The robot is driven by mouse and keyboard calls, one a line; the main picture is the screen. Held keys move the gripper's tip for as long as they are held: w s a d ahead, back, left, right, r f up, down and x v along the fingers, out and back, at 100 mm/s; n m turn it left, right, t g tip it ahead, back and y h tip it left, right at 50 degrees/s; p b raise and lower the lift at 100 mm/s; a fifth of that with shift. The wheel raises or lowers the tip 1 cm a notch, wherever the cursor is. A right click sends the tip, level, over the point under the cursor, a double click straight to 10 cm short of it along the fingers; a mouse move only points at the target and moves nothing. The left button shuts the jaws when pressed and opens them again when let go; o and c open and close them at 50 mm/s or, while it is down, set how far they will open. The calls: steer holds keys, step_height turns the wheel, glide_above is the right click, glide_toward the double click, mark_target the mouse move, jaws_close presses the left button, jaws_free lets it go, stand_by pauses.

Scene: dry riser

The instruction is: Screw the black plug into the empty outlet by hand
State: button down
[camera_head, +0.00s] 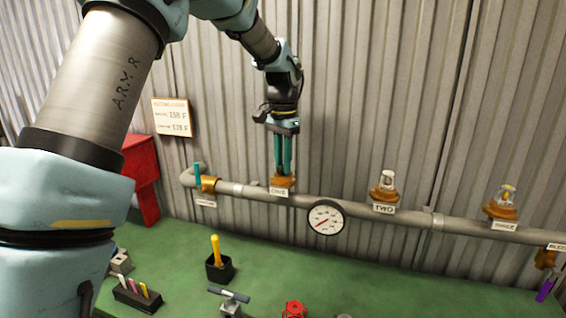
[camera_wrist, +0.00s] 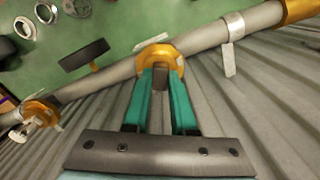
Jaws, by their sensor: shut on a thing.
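The outlet labelled ONE, a brass fitting (camera_head: 283,182) on top of the grey pipe, is directly under my gripper (camera_head: 283,172), which points straight down. In the wrist view my gripper's (camera_wrist: 161,78) two teal fingers reach to the same brass fitting (camera_wrist: 153,51). They are shut on a small dark piece, which looks like the black plug (camera_wrist: 161,71), at the fitting's mouth. The fingers hide most of it, and I cannot tell how deep it sits or whether its thread has caught. In the head view the plug is hidden.
Outlets TWO (camera_head: 384,193) and THREE (camera_head: 502,211) carry clear-topped heads farther right on the pipe (camera_head: 357,211). A gauge (camera_head: 326,217) hangs between ONE and TWO. A teal-handled valve (camera_head: 198,175) stands left. The green bench (camera_head: 185,250) holds a black cup (camera_head: 218,268) and tools.

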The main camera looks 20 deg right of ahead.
steer(key=shift+m, duration=0.7)
steer(key=c, duration=0.7)
jaws_free()
steer(key=shift+o, duration=0.2)
step_height(320, 180, up, 11)
steer(key=b, duration=0.3)
steer(key=w+a+f+n+b, duration=0.1)
steer(key=a+f+n, duration=0.2)
steer(key=a+f, duration=0.5)
steer(key=a+f+n+b, duration=0.1)
steer(key=a+f+n, duration=0.25)
steer(key=a, duration=0.75)
steer(key=s+a+f+n, duration=0.4)
steer(key=s+a+f, duration=0.1)
steer(key=a, duration=0.3)
steer(key=s+a+f+n+t, duration=0.1)
steer(key=s+a+f+n, duration=0.2)
steer(key=s+a+f, duration=0.3)
steer(key=s+a, duration=0.1)
steer(key=a, duration=0.2)
steer(key=shift+a+n+t, duration=0.3)
steer(key=shift+n, duration=0.05)
